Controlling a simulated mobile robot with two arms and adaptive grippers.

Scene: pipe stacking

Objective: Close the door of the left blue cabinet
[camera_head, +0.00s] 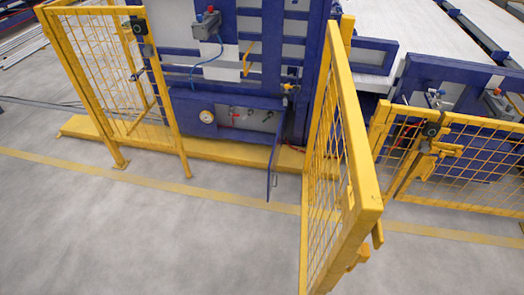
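A low blue cabinet (185,122) stands left of centre behind the yellow floor beam. Its front shows a round gauge (206,116) and small valves, one with a red handle. A thin blue door panel (272,168) stands out from the cabinet's right end, seen nearly edge-on, so it is open. Its lower edge hangs over the floor. Neither of my grippers is in view.
A yellow mesh gate (335,165) stands open toward me, just right of the blue door. More yellow mesh fencing stands at left (105,75) and right (460,165). A yellow beam (215,150) runs along the floor before the cabinet. The grey floor (150,230) in front is clear.

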